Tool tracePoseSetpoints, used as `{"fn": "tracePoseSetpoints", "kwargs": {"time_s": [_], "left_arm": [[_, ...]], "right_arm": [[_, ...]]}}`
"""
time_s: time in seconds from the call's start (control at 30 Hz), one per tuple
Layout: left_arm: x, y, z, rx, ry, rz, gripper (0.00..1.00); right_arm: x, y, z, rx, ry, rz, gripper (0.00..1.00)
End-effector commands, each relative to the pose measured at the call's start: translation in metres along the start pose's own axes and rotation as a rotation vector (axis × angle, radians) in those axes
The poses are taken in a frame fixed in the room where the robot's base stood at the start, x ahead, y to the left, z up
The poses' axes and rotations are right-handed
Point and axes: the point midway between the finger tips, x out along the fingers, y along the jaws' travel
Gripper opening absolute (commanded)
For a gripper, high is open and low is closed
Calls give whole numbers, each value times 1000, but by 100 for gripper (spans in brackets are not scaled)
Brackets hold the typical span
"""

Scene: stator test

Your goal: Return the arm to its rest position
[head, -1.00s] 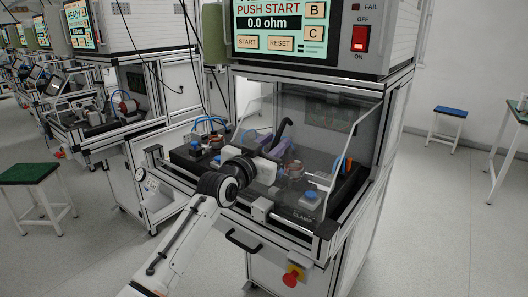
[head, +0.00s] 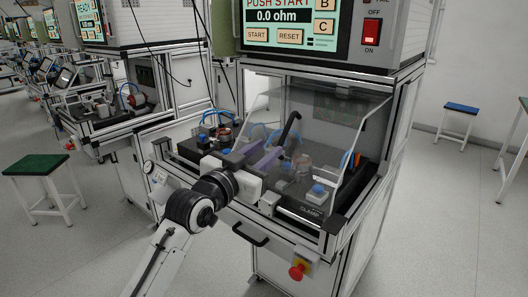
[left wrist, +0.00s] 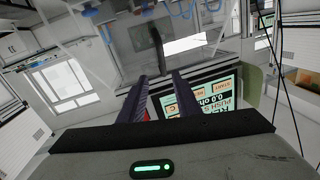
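My left arm reaches in from the bottom of the head view to the front of the test station. My left gripper (head: 272,152) has two purple fingers beside the black curved handle (head: 291,124) of the clear cover (head: 345,110). In the left wrist view the fingers (left wrist: 158,80) stand apart with nothing visibly held between them. The handle (left wrist: 156,42) shows beyond the fingertips there. Whether the gripper touches the cover I cannot tell. My right gripper is in neither view.
The station's screen (head: 290,18) reads 0.0 ohm above the bay. A red knob (head: 297,271) projects from its front. A blue button box (head: 317,193) stands at the bay's front right. A green stool (head: 36,166) stands left, a blue stool (head: 461,109) right, with open floor around.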

Motion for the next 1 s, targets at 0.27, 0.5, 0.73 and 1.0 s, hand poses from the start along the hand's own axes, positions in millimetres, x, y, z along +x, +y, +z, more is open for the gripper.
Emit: {"fn": "tracePoseSetpoints", "kwargs": {"time_s": [0.27,0.5,0.73,1.0], "left_arm": [[-11,2,39,-31,-46,-11,30],[-84,17,188,-144,-239,-68,30],[-199,48,318,-233,-456,-131,30],[-350,92,410,-293,-696,-184,30]], "right_arm": [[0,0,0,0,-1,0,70],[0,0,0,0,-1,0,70],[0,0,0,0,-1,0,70],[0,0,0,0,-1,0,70]]}}
